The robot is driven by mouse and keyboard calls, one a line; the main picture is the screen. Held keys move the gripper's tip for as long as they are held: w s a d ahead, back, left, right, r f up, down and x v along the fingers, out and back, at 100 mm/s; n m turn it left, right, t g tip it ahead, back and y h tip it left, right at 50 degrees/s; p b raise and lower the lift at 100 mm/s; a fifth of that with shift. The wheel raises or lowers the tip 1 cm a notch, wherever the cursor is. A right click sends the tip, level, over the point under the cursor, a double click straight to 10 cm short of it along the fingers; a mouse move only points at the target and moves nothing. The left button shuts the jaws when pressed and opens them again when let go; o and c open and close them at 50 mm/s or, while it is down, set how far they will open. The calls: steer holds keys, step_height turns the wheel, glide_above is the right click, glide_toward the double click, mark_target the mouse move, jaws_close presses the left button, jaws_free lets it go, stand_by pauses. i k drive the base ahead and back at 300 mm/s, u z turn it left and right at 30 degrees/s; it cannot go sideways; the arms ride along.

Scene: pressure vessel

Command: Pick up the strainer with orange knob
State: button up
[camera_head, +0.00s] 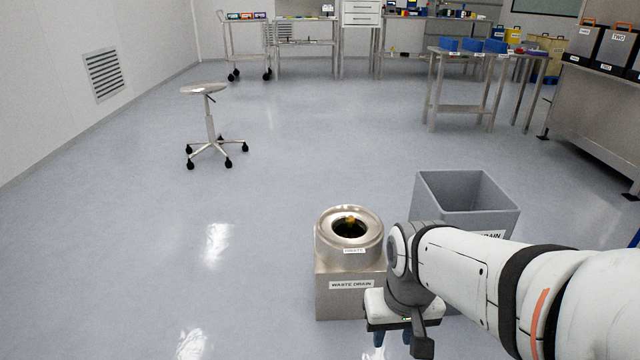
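A small orange knob (350,219) shows in the dark round opening of a steel drain vessel (337,253); the strainer under it is mostly hidden in the shadow. The vessel sits on a steel box labelled "WASTE DRAIN" (335,296). My gripper (393,339) points down in front of the box's right side, lower than the opening and to its right in the picture. Its two blue fingertips are apart, with nothing seen between them, so it looks open. Part of the fingers is hidden behind the wrist.
A grey open bin (440,200) stands right of the drain, partly hidden by my arm. A steel stool (209,125) on casters stands at the left back. Steel tables (466,108) and a bench (600,115) are at the back and right. The floor left of the drain is clear.

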mark_target(349, 229)
steer(key=i, duration=0.3)
steer(key=u, duration=2.15)
steer(key=i, duration=2)
steer(key=z, duration=2.85)
